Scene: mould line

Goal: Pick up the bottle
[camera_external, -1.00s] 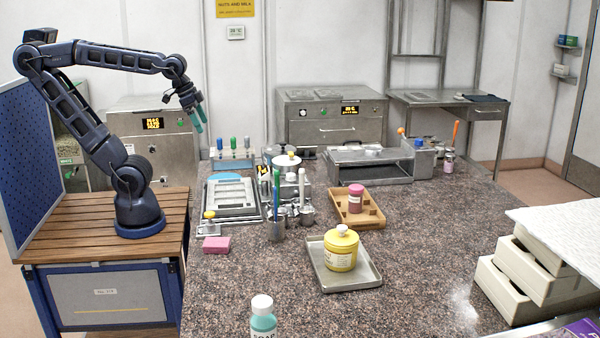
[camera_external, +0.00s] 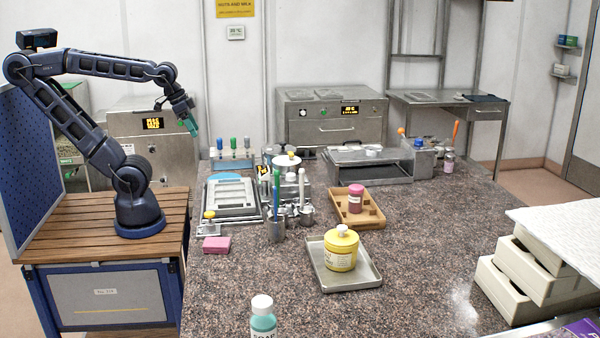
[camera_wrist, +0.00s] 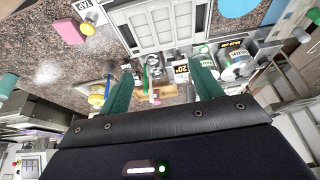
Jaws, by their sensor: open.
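A teal bottle with a white cap (camera_external: 263,318) stands upright at the near edge of the speckled counter (camera_external: 420,270); its lower part is cut off by the picture's edge. My gripper (camera_external: 192,130) is high at the back left, above the wooden bench side, far from both bottles. In the wrist view its two teal fingers (camera_wrist: 162,84) are spread apart with nothing held between them. A teal shape (camera_wrist: 8,84) lies at the wrist view's left edge; I cannot tell if it is the bottle.
A yellow jar (camera_external: 342,252) sits in a metal tray (camera_external: 370,281). A pink jar (camera_external: 356,199) is in a wooden tray (camera_external: 340,213). Pen cups (camera_external: 277,230), a pink block (camera_external: 216,244) and a grey tray are at left. Stacked pale boxes (camera_external: 515,295) stand at right. The front middle is clear.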

